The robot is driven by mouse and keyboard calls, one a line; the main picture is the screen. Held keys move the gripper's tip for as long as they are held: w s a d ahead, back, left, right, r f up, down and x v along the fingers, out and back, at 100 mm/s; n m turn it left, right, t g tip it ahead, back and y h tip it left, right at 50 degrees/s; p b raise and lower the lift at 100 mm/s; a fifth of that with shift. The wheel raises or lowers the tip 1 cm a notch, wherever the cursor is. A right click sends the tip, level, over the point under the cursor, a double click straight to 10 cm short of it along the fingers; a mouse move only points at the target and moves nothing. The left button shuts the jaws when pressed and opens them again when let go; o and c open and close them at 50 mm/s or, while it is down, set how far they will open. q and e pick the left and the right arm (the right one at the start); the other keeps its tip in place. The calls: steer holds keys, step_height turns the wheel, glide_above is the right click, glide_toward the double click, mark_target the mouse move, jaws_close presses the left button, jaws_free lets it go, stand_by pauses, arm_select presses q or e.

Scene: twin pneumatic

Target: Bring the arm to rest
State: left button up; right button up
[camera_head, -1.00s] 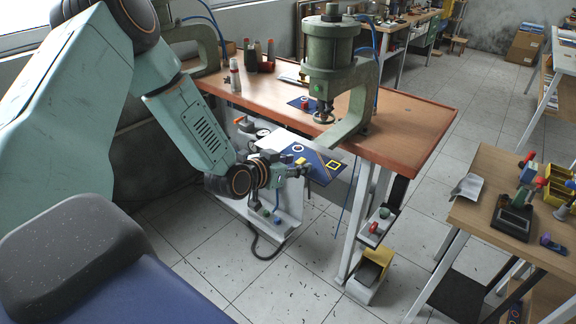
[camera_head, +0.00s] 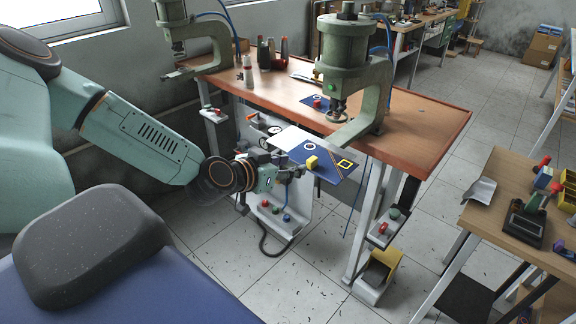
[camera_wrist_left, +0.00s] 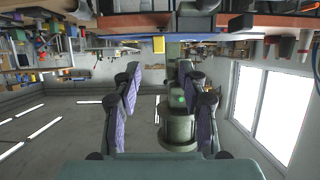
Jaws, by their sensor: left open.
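My left arm (camera_head: 150,140) comes in from the left, its wrist low in front of the workbench. My left gripper (camera_head: 298,171) is in front of the bench edge, beside a white and blue panel (camera_head: 330,168) with yellow marks. In the left wrist view the two fingers (camera_wrist_left: 158,92) stand wide apart with nothing between them; the green press (camera_wrist_left: 178,127) shows upside down beyond. My right arm and gripper are not in view.
The wooden workbench (camera_head: 415,115) carries a green press (camera_head: 345,60) and a second press (camera_head: 205,50) at left. A side table (camera_head: 500,225) is at right.

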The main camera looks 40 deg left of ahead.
arm_select(q)
steer(key=shift+d, duration=0.1)
stand_by(0.3)
steer(key=s+d+f+n+g+b, duration=0.35)
steer(key=s+d+f, duration=0.2)
steer(key=f, duration=0.35)
steer(key=s+d+f+n+g+b, duration=0.2)
steer(key=s+d+f+g+b, duration=0.15)
steer(key=s+f, duration=0.35)
steer(key=s+d+f+m+g+b, duration=0.2)
steer(key=s+f+g+b, duration=0.1)
steer(key=s+f, duration=0.6)
steer(key=s+d+f+m+g+y+b, duration=0.1)
steer(key=s+d+f+m+g+b, duration=0.1)
steer(key=s+f, duration=0.7)
steer(key=shift+s+d+f+g+b, duration=0.45)
steer(key=shift+g+b, duration=0.25)
steer(key=shift+b, duration=0.55)
steer(key=shift+a, duration=0.1)
steer(key=shift+s+r, duration=0.1)
steer(key=shift+s, duration=0.05)
